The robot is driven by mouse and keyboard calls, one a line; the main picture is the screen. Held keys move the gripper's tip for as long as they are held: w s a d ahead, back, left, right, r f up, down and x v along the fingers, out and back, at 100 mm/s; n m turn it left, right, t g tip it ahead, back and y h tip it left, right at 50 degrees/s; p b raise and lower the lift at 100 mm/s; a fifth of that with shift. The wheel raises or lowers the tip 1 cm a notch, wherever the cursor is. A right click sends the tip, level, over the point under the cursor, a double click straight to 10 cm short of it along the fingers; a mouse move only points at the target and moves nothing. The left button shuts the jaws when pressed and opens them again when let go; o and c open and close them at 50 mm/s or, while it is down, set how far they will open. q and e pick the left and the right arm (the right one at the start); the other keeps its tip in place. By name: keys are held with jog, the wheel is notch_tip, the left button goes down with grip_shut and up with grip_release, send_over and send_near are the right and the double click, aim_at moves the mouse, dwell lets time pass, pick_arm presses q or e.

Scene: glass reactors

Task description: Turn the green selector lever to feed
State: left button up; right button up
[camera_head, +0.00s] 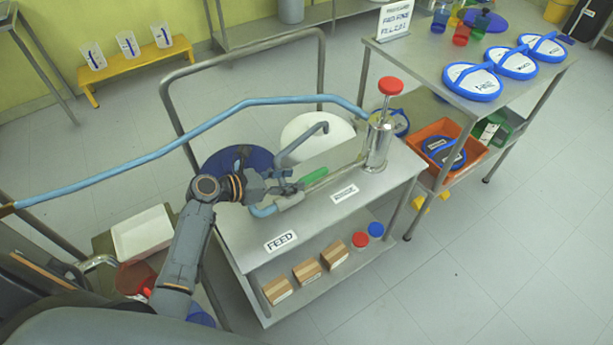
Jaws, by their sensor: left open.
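The green selector lever (313,176) sits on a metal pipe on top of the steel cart (305,222). It points to the upper right, toward the pump side. A white label reading FEED (280,241) lies on the cart's front left; a second label (345,193), too small to read, lies further right. My left gripper (284,188) is open, just left of the lever, close to the pipe valve. Whether its fingers touch the lever cannot be told. My right gripper is not in view.
A steel cylinder with a red knob (390,86) stands at the cart's right end, joined to a blue hose (235,107). A curved grey pipe (302,140) rises behind the lever. Boxes (307,271) sit on the lower shelf. A second table (440,70) stands at right.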

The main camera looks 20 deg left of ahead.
aim_at(305, 177)
pick_arm(q)
jog(key=x, duration=0.5)
jog(key=shift+w+d+f, duration=0.15)
jog(key=shift+w+d, duration=0.05)
grip_shut()
